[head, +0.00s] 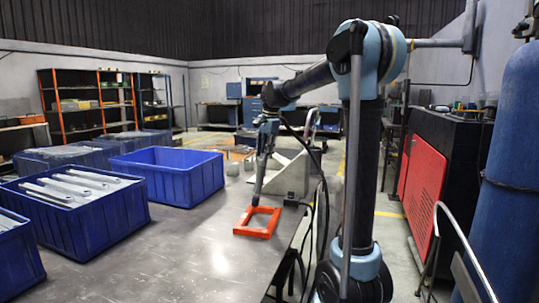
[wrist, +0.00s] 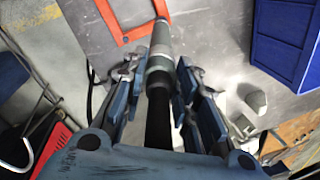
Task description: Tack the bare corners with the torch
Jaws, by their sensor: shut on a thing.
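My gripper (head: 267,128) is shut on the torch (head: 261,172), a grey tube with a dark grip. The torch points down, slightly tilted, at an orange rectangular frame (head: 243,230) flat on the metal table (head: 180,250). Its tip is near the frame's far side; I cannot tell whether it touches. In the wrist view, the torch (wrist: 159,62) lies between the blue-grey fingers of my gripper (wrist: 160,85). One corner and parts of the orange frame (wrist: 107,17) show beyond it; the torch hides some. Tack marks on the corners are too small to tell.
An empty blue bin (head: 205,178) and a blue bin with galvanized brackets (head: 98,222) stand at the left. A grey angled block (head: 290,177) and small grey pieces (head: 233,169) sit behind the frame. The table's right edge is close. Its front is clear.

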